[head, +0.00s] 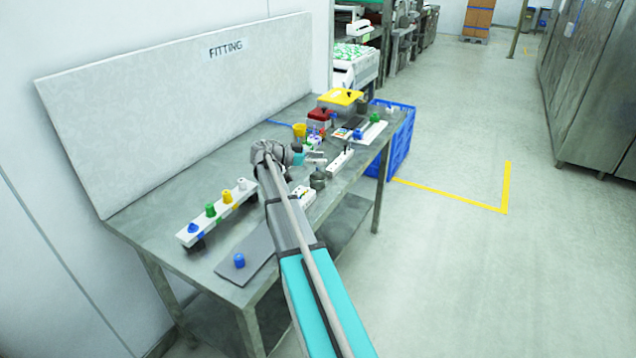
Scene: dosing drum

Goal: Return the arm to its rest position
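My arm (300,255) is teal and grey. It stretches from the bottom of the head view out over a grey metal table (155,228). Its wrist bends to the right at the far end. My gripper (320,158) is small in the view, above the middle of the table, near a dark grey round piece (318,180). I cannot tell whether its fingers are open or shut, or whether they touch anything.
A white rack (218,213) with coloured knobs and a grey mat (246,256) with a blue knob (239,260) lie at left. Red and yellow-lidded boxes (340,97) crowd the far end. A blue crate (399,140) stands beyond. The floor at right is clear.

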